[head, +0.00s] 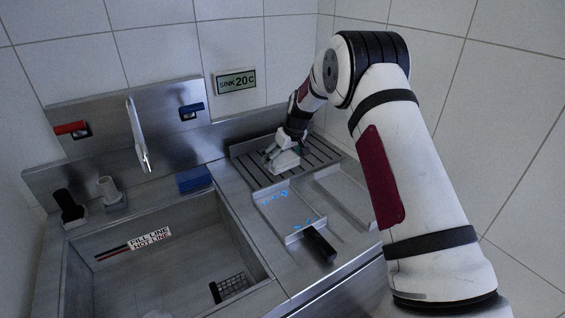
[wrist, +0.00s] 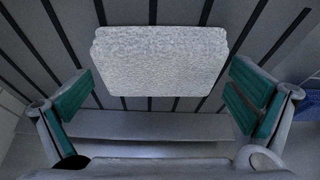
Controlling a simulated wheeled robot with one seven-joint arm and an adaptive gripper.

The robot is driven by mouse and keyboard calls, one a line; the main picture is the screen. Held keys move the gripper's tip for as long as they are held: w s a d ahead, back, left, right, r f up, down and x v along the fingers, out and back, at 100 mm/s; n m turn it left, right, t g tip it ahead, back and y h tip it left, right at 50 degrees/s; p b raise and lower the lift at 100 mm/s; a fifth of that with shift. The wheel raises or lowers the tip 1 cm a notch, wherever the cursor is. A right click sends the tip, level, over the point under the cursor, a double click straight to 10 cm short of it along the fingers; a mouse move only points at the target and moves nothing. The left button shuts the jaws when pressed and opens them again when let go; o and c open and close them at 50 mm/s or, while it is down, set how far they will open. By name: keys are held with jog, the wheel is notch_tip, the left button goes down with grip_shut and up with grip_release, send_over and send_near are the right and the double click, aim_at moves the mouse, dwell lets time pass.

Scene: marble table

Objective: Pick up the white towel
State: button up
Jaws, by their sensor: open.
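The white towel (wrist: 160,60) is a thick, folded, textured block lying on a dark-slotted drain rack. In the wrist view it sits between and slightly beyond the fingertips of my gripper (wrist: 160,98). The green-padded fingers stand wide apart on its left and right, with a gap on each side. In the head view my gripper (head: 282,150) is low over the rack, right at the towel (head: 287,162), which it partly hides. My gripper is open and holds nothing.
The slotted rack (head: 250,172) lies at the back right against a steel upstand. In front are shallow steel trays with blue marks and a black block (head: 319,245). A sink basin (head: 200,235), a faucet (head: 137,135) and a blue block (head: 195,180) are to the left.

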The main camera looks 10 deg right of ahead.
aim_at(279, 157)
jog(key=shift+w+f, duration=0.15)
jog(key=shift+f, duration=0.15)
jog(key=shift+c, duration=0.6)
jog(key=c, duration=0.7)
jog(key=shift+c, duration=0.3)
jog(key=shift+r, duration=0.55)
jog(key=shift+s+a+r+b, duration=0.15)
jog(key=shift+s+r, duration=0.1)
jog(key=shift+r, duration=0.4)
jog(key=shift+s+a+r+b, duration=0.15)
jog(key=shift+s+r, duration=0.05)
jog(key=shift+r, duration=0.4)
jog(key=s+a, duration=0.2)
jog(key=s, duration=0.2)
jog(key=s+a+r, duration=0.1)
jog(key=s+a, duration=0.1)
jog(key=s, duration=0.3)
jog(key=s+a, duration=0.3)
jog(key=s, duration=0.1)
jog(key=shift+s+r, duration=0.15)
jog(key=shift+r, duration=0.05)
